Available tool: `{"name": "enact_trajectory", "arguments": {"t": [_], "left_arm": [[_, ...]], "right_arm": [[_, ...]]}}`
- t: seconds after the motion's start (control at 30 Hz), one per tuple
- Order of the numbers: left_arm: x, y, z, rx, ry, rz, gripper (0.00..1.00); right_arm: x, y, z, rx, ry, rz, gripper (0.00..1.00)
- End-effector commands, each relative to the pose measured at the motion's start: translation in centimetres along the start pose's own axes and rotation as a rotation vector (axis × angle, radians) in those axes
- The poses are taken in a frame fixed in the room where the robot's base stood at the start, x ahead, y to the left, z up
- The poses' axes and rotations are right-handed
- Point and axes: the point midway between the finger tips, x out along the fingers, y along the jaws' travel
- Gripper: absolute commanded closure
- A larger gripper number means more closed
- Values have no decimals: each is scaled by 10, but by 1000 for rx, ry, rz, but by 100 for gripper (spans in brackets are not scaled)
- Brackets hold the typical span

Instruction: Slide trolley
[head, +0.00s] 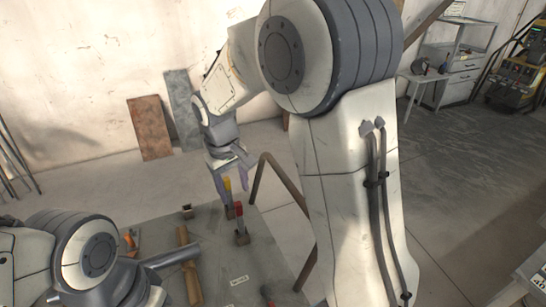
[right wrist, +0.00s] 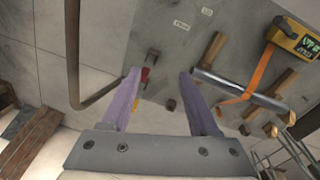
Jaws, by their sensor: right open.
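No part is labelled as the trolley. A grey flat top (head: 225,262) with a bent brown tube (head: 262,180) like a push handle at its right edge may be it; I cannot tell for sure. My right gripper (head: 232,190) hangs fingers-down above the far part of this top, to the left of the tube. In the right wrist view its two purple fingers (right wrist: 160,75) are apart with nothing held between them, and the tube (right wrist: 75,70) is to their left. My left arm shows at the bottom left; its gripper is out of the picture.
Clamps with red (head: 239,211) and yellow (head: 228,185) handles are just below my right gripper. A grey bar (right wrist: 240,90), wooden beams, an orange strap and a yellow device (right wrist: 295,40) are on the top. A shelf cart (head: 465,65) stands back right.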

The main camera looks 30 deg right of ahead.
Motion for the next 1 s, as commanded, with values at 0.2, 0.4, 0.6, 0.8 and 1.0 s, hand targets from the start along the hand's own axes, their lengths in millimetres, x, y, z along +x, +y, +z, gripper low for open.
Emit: {"name": "enact_trajectory", "arguments": {"t": [0.2, 0.4, 0.6, 0.8, 1.0], "left_arm": [[-41, 3, -2, -1, 0, 0, 100], [-48, 3, -2, -1, -1, 0, 100], [-55, 4, -3, -1, -1, 0, 100], [-65, 5, -3, -2, -1, 0, 100], [-71, 5, -4, -2, 0, 0, 100]], "right_arm": [[9, 139, -40, 202, -52, 80, 39], [24, 182, -40, 257, -68, 105, 39], [53, 186, -36, 259, -70, 104, 39], [90, 189, -33, 260, -69, 104, 39], [116, 192, -32, 260, -66, 106, 39]]}}
